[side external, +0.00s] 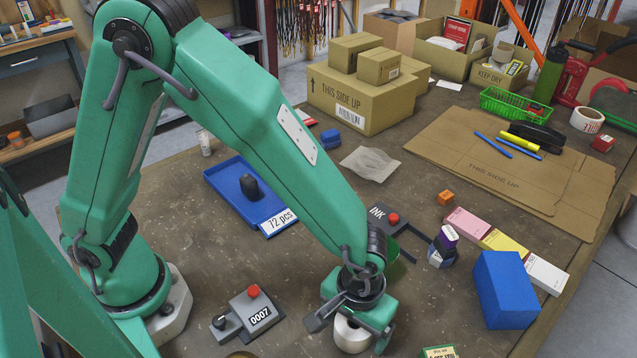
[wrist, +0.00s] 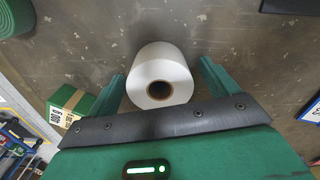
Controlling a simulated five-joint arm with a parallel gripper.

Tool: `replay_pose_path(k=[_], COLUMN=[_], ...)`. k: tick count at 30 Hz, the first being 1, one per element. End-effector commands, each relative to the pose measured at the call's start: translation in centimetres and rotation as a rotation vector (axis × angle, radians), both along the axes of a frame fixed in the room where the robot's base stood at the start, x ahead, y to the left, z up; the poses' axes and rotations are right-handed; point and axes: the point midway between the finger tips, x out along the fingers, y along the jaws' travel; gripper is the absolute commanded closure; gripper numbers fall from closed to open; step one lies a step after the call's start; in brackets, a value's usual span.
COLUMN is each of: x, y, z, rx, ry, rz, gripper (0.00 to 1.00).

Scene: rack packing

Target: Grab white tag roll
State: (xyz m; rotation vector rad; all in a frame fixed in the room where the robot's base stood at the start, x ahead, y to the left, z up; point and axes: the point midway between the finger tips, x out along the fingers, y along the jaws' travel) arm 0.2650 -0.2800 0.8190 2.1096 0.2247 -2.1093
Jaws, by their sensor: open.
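The white tag roll (side external: 351,338) stands on the worktable near the front edge of the side view, just under my gripper (side external: 356,328). In the wrist view, the roll (wrist: 162,62) shows its round end with a dark brown core hole. My gripper's two green fingers (wrist: 161,84) are open, one on each side of the roll. A gap shows between each finger and the roll. Part of the roll is hidden behind the gripper in the side view.
A grey label device (side external: 248,312) with a red button stands left of the gripper. A blue box (side external: 505,290) and small cartons (side external: 503,245) stand to the right. A blue tray (side external: 225,190) lies behind. A green-and-tan box (wrist: 68,104) is near the left finger.

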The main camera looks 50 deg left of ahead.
Motion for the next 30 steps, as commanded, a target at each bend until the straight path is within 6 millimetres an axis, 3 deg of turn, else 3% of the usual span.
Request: replay_pose_path(k=[15,23,30], x=[0.01,0.01,0.01], y=[0.01,0.01,0.00], z=[-0.11,-0.10,-0.08], rx=[0.000,0.000,0.000], ry=[0.000,0.000,0.000], rz=[0.000,0.000,0.000], gripper=[0.14,0.62,0.62])
